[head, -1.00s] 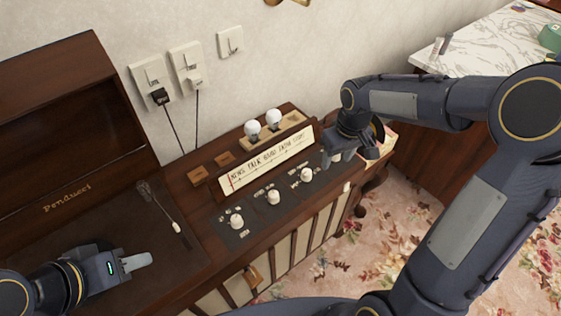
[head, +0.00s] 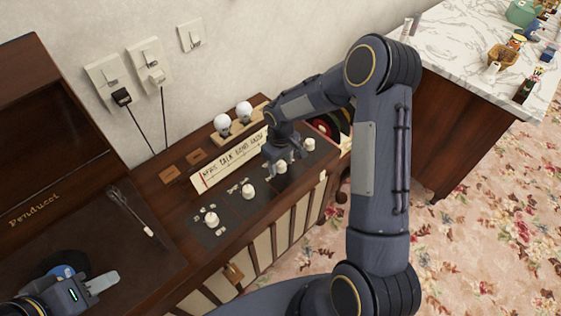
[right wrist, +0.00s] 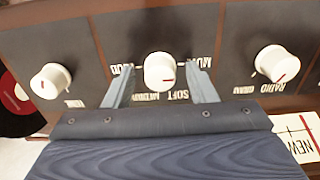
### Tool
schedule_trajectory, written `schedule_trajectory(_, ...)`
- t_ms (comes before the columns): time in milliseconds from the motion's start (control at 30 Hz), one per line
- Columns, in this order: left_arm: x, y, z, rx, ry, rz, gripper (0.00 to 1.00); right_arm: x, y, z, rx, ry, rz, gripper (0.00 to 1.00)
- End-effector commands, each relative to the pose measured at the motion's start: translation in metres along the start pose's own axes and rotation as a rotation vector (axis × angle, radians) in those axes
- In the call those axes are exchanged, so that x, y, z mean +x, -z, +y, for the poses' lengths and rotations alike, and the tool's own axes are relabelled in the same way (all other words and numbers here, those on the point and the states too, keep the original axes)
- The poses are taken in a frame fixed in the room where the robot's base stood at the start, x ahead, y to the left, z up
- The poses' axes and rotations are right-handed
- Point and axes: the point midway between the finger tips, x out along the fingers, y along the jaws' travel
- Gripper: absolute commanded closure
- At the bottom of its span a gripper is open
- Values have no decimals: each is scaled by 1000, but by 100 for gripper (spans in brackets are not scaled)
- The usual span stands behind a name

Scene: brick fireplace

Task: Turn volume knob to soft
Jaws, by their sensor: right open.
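The volume knob (right wrist: 159,71) is white and round, on a dark panel with labels reading SOFT and MEDIUM in the right wrist view. Its short red mark lies right of centre, low on its face, on the side of the SOFT lettering (right wrist: 175,96). In the head view the knob (head: 281,167) is third from the left. My right gripper (right wrist: 161,69) is open, one finger on each side of the knob; I cannot tell whether they touch it. It also shows in the head view (head: 287,156). My left gripper (head: 103,282) is at the lower left, away from the knobs.
Similar knobs flank it: a radio knob (right wrist: 277,64), a tone knob (right wrist: 50,81) and a far-left one (head: 212,219). A tuning strip (head: 230,162) and bulbs (head: 222,124) stand behind. A record (head: 327,127) lies to the right. A marble-topped counter (head: 457,58) stands farther right.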

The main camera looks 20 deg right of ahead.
Motion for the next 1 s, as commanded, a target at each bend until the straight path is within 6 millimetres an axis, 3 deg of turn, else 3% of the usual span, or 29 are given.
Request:
schedule_trajectory(233,0,0,0,0,0,0,64,1,0,0,0,0,0,49)
schedule_trajectory(567,0,0,0,0,0,0,64,1,0,0,1,0,0,92)
schedule_trajectory(1000,8,-4,-4,0,0,0,64,2,0,0,95,-1,1,94)
